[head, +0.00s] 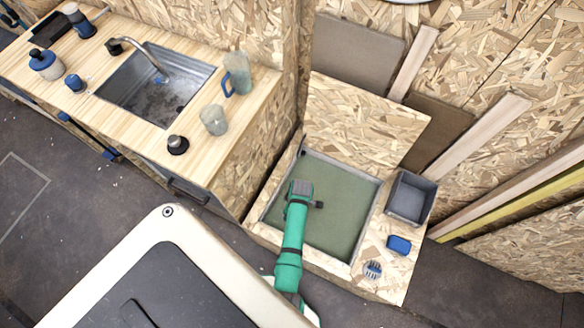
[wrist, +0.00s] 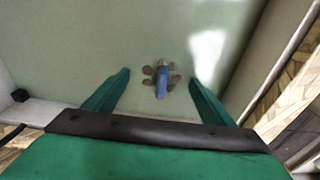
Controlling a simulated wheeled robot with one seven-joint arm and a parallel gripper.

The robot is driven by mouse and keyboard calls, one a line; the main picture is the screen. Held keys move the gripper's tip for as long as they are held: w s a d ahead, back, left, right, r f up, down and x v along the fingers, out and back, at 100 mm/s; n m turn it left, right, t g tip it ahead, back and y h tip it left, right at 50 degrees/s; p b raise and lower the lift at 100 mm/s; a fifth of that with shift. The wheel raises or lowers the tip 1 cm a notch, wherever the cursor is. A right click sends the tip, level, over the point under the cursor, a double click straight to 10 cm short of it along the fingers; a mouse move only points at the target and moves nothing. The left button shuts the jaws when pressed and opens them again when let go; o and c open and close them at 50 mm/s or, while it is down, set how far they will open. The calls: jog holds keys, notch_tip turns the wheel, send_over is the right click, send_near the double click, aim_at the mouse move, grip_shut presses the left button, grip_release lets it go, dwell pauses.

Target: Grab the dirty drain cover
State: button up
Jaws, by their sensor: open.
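A small blue piece with several brown blobs around it (wrist: 161,84) lies on the green-grey floor of the shallow basin (wrist: 70,60). It looks like the dirty drain cover. In the wrist view it sits between the two green fingers of my gripper (wrist: 158,76), which are open and apart from it. In the head view my gripper (head: 301,190) is over the basin (head: 345,215), and the blue piece cannot be made out there. A round, slotted grey-blue piece (head: 372,269) lies on the basin's front wooden ledge.
A grey open box (head: 410,197) and a blue block (head: 399,245) sit on the ledge right of the basin. A wooden counter (head: 205,85) with a metal sink (head: 150,100) and cups stands at left. Boards lean against the back wall.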

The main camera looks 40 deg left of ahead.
jog(key=shift+s+f, duration=0.1)
jog(key=shift+f, duration=0.1)
jog(key=shift+a, duration=0.1)
jog(key=c, duration=1.2)
jog(key=shift+r, duration=0.15)
